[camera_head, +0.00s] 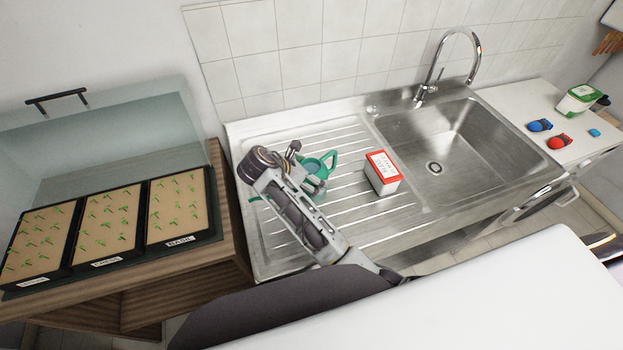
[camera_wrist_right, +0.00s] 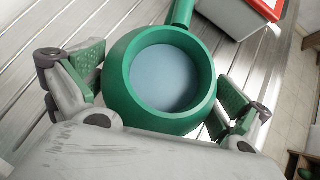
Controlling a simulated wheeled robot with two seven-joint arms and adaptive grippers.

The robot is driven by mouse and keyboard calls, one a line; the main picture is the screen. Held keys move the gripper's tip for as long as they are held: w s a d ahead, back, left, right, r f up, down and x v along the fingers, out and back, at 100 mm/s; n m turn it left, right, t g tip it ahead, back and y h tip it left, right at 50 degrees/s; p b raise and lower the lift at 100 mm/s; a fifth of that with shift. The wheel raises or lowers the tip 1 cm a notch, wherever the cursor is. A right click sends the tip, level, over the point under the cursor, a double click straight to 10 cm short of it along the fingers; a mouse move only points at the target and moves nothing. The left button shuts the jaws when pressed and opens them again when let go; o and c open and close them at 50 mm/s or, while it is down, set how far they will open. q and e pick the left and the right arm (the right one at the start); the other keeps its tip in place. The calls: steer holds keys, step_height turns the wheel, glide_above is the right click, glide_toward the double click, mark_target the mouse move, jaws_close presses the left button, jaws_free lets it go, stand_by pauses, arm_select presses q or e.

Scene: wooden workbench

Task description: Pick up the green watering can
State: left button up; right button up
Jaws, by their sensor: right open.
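The green watering can (camera_head: 318,167) stands on the ribbed steel drainboard, partly hidden behind my right arm in the head view. In the right wrist view its round green body (camera_wrist_right: 121,82) sits between the two fingers of my right gripper (camera_wrist_right: 160,88), with a blue-grey surface inside the opening. The fingers are spread, one on each side of the can. The left finger lies close to its wall; I cannot tell whether it touches. My left gripper is not in view.
A red-and-white box (camera_head: 382,174) stands on the drainboard just right of the can. The sink basin (camera_head: 470,150) and tap (camera_head: 424,92) lie farther right. Seedling trays (camera_head: 105,228) under a raised clear lid (camera_head: 110,135) are at the left.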

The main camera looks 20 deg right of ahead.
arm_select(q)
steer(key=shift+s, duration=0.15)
arm_select(e)
steer(key=shift+c, duration=0.4)
steer(key=c, duration=1.4)
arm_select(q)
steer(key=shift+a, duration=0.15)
arm_select(e)
steer(key=shift+w+r, duration=0.1)
steer(key=shift+c, duration=0.3)
arm_select(q)
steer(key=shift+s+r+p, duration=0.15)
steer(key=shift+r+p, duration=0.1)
steer(key=shift+p, duration=0.05)
arm_select(e)
steer(key=shift+r, duration=0.2)
